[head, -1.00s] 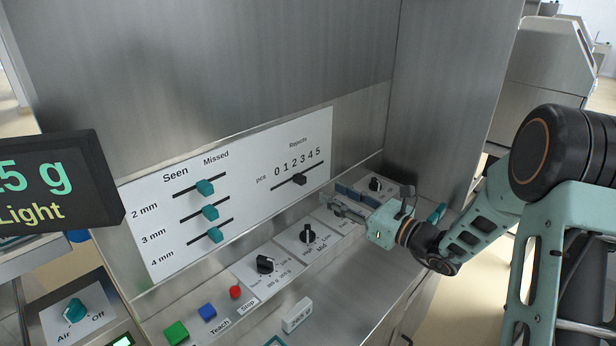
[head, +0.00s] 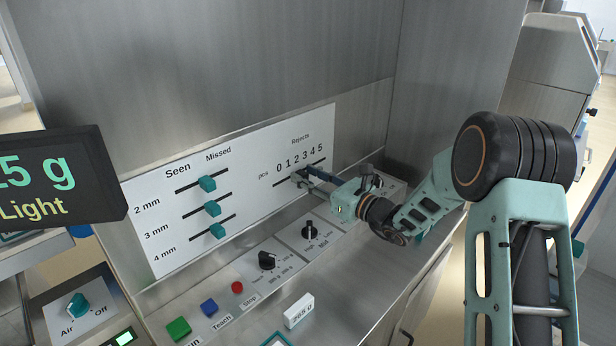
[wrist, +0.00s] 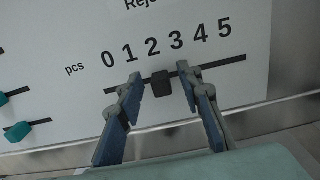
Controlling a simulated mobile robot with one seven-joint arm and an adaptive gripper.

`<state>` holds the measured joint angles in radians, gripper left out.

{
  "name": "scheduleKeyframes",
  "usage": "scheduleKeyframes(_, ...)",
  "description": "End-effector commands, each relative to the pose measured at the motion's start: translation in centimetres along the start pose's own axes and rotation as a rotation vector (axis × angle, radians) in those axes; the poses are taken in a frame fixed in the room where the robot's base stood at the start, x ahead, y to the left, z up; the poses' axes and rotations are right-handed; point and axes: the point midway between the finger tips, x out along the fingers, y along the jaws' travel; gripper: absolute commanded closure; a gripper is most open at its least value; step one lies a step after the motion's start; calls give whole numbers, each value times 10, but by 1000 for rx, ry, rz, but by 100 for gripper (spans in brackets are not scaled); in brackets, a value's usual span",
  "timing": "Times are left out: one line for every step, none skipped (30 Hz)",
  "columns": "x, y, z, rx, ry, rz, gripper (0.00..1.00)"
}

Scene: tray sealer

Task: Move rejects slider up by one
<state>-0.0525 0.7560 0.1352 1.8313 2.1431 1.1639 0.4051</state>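The rejects slider is a small black knob (wrist: 161,85) on a dark, slightly slanted track (wrist: 232,63) under the digits 0 to 5. In the wrist view the knob sits below the 2. My gripper (wrist: 159,75) is open, with one blue-grey finger to the left of the knob and one to the right. A gap shows between the knob and each fingertip. In the head view my gripper (head: 303,176) is at the rejects scale, and its fingers largely cover the knob.
Three teal sliders (head: 208,183) sit on the same white panel (head: 155,255) to the left. Below it, the sloped console holds black rotary knobs (head: 267,260), coloured buttons (head: 208,307) and a white labelled block (head: 298,311). A steel wall rises behind.

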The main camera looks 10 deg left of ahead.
Motion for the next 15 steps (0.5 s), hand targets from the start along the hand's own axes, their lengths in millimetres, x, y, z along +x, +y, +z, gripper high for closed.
scheduleKeyframes(0, 0, 0, 0, 0, 0, 70)
scheduleKeyframes(0, 0, 0, 0, 0, 0, 73)
scheduleKeyframes(0, 0, 0, 0, 0, 0, 78)
scheduleKeyframes(0, 0, 0, 0, 0, 0, 81)
scheduleKeyframes(0, 0, 0, 0, 0, 0, 84)
scheduleKeyframes(0, 0, 0, 0, 0, 0, 89)
scheduleKeyframes(0, 0, 0, 0, 0, 0, 92)
scheduleKeyframes(0, 0, 0, 0, 0, 0, 95)
scheduleKeyframes(0, 0, 0, 0, 0, 1, 100)
scheduleKeyframes(0, 0, 0, 0, 0, 1, 100)
scheduleKeyframes(0, 0, 0, 0, 0, 1, 100)
scheduleKeyframes(0, 0, 0, 0, 0, 1, 100)
scheduleKeyframes(0, 0, 0, 0, 0, 1, 100)
scheduleKeyframes(0, 0, 0, 0, 0, 1, 100)
scheduleKeyframes(0, 0, 0, 0, 0, 1, 100)
